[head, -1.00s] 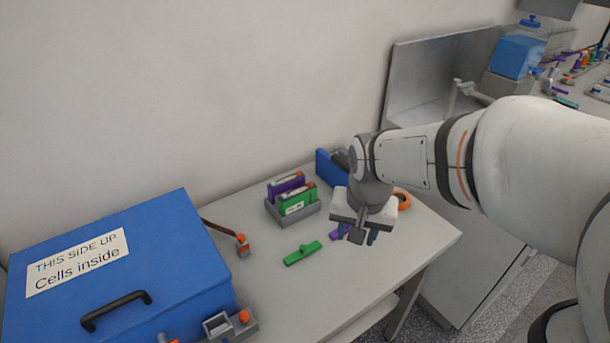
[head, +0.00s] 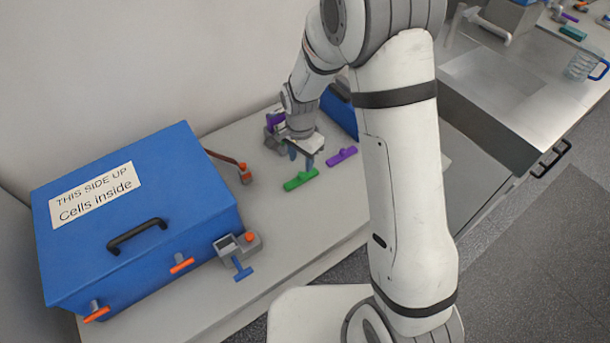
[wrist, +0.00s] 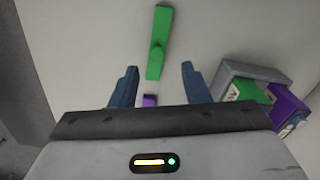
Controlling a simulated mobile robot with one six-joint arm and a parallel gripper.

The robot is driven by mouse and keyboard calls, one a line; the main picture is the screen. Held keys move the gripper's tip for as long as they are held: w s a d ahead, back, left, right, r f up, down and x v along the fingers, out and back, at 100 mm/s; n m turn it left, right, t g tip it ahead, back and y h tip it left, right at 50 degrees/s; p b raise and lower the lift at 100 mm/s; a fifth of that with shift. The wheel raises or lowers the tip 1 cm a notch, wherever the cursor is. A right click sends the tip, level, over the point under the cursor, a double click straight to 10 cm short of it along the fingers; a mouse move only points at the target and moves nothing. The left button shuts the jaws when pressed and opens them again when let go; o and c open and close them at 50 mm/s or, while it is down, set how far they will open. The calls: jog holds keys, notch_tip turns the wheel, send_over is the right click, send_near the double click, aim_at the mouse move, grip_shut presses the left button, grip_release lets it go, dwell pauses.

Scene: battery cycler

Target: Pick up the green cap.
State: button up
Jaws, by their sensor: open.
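The green cap (head: 300,179) is a flat green bar with a raised knob, lying on the table. In the wrist view the green cap (wrist: 157,50) lies ahead of my fingertips, lined up with the gap between them. My gripper (head: 302,162) is open and empty, just above and behind the cap in the head view. In the wrist view my gripper (wrist: 158,68) shows two blue fingers spread apart, one on each side of the cap's line. I cannot tell the exact height between fingers and cap.
A purple cap (head: 341,156) lies to the right of the green one. A grey holder (wrist: 240,70) with green and purple cells stands beside my gripper. A blue box (head: 180,205) labelled "Cells inside" fills the table's left.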

aim_at(302, 172)
jog(key=shift+d+f+p, duration=0.1)
jog(key=shift+f+p, duration=0.5)
jog(key=shift+f, duration=1.9)
grip_shut()
